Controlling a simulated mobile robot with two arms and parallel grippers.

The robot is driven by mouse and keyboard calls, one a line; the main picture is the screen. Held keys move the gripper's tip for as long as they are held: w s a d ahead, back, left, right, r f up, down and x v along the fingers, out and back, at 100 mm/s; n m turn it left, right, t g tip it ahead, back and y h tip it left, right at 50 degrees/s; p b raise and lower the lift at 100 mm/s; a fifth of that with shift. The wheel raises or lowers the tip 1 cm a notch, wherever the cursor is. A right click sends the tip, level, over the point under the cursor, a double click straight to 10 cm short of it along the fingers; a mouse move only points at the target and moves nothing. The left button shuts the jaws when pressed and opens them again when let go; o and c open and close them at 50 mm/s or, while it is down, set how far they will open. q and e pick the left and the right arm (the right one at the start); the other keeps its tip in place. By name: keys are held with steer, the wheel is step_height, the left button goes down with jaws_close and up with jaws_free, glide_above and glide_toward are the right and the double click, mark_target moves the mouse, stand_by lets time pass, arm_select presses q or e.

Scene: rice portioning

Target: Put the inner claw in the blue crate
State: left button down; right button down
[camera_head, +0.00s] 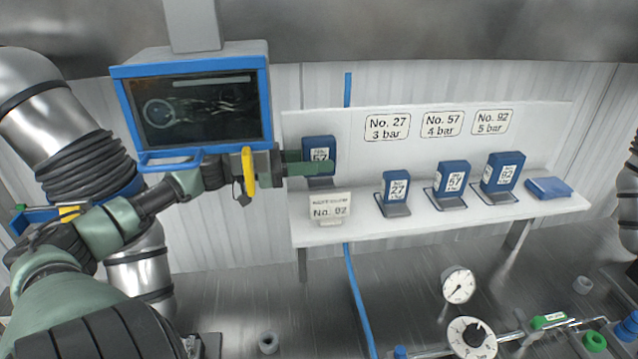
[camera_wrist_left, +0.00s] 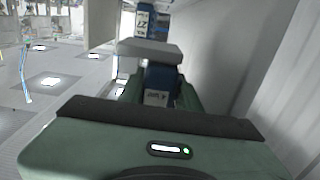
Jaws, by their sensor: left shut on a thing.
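My left gripper (camera_head: 300,163) reaches in from the left at the left end of the white shelf. Its green fingers are shut on a blue block (camera_head: 319,145) with a white label that seems to read 57. The block is upright, close above or on a grey stand; I cannot tell if it touches. In the left wrist view the block (camera_wrist_left: 160,78) sits between the fingers, partly hidden by a grey piece. I cannot make out an inner claw or a blue crate in either view. My right gripper is out of view.
The white shelf (camera_head: 420,228) also holds blue blocks marked 27 (camera_head: 396,186), 57 (camera_head: 452,177) and 92 (camera_head: 501,170), a flat blue item (camera_head: 549,188) and a No. 92 card (camera_head: 330,208). A blue-framed screen (camera_head: 195,105) hangs above my left arm. Gauges (camera_head: 472,338) stand below.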

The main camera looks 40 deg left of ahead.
mark_target(318, 180)
arm_select(q)
steer(key=shift+s+f, duration=0.15)
steer(key=shift+f, duration=1.1)
step_height(318, 180, down, 2)
steer(key=shift+f+p, duration=0.25)
steer(key=shift+p, duration=0.05)
steer(key=shift+f, duration=0.4)
steer(key=shift+f, duration=0.1)
steer(key=c, duration=1.3)
jaws_free()
